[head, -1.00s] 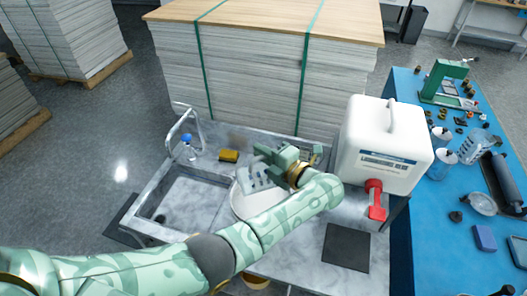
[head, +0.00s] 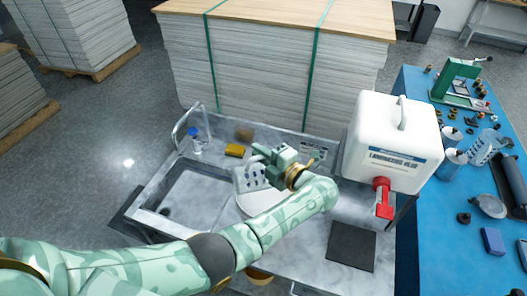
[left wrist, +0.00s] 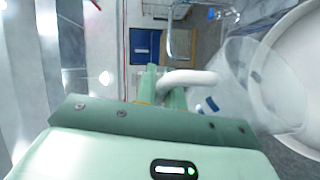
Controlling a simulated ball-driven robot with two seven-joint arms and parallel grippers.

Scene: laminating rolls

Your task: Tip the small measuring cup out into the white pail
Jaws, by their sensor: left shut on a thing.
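My left gripper (head: 273,168) is shut on the small measuring cup (head: 247,179), a clear cup with dark marks. The cup is held in the air at the left rim of the white pail (head: 252,206), which my forearm partly hides. In the left wrist view the jaws are closed on the cup's white handle (left wrist: 187,78). There the clear cup (left wrist: 245,85) lies tilted, with its wide end overlapping the round white pail (left wrist: 301,62). I cannot tell whether anything is in the cup. My right gripper is not in view.
A grey sink (head: 185,205) lies left of the pail, with a yellow sponge (head: 235,150) behind it. A white canister (head: 392,145) with a red tap stands to the right. A blue table (head: 445,235) holds other cups and tools.

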